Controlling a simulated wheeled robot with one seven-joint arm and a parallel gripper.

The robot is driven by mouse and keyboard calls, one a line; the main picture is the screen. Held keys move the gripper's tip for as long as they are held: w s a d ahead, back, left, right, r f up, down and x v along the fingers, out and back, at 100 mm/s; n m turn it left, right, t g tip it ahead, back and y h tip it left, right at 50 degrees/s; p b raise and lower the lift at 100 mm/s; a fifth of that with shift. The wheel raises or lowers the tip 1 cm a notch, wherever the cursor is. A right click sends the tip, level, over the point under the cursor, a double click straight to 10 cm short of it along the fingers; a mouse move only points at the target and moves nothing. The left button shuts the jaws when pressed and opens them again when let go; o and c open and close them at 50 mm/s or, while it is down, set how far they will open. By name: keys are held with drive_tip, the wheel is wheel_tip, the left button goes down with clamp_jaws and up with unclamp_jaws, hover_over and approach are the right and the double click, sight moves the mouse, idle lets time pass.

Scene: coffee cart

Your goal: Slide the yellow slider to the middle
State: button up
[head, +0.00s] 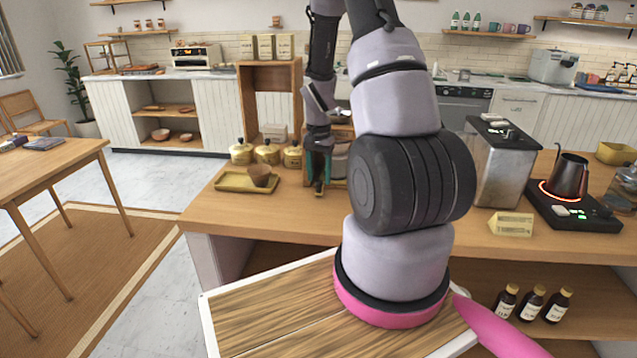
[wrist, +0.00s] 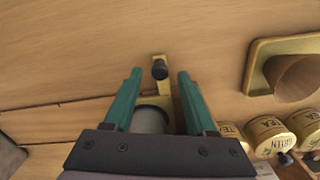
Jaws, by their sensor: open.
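A narrow yellow bar (wrist: 168,92) with a round black knob (wrist: 160,69) shows in the wrist view; it looks like the yellow slider. The knob lies between the tips of my open gripper (wrist: 159,75), with a gap on both sides. A grey round body (wrist: 150,120) sits behind the bar, partly hidden by the gripper. In the head view my gripper (head: 318,186) points down over the counter, left of my arm, and hides most of the slider. I cannot tell how far along its travel the slider is.
A yellow tray (head: 232,183) with a brown cup (head: 260,175) is left of my gripper. Gold tea tins (head: 267,153) stand behind it. A metal box (head: 503,165) and a glowing hot plate (head: 545,205) with a kettle (head: 569,176) are at right.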

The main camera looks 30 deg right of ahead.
drive_tip(key=shift+f, duration=1.45)
clamp_jaws()
idle(0.3)
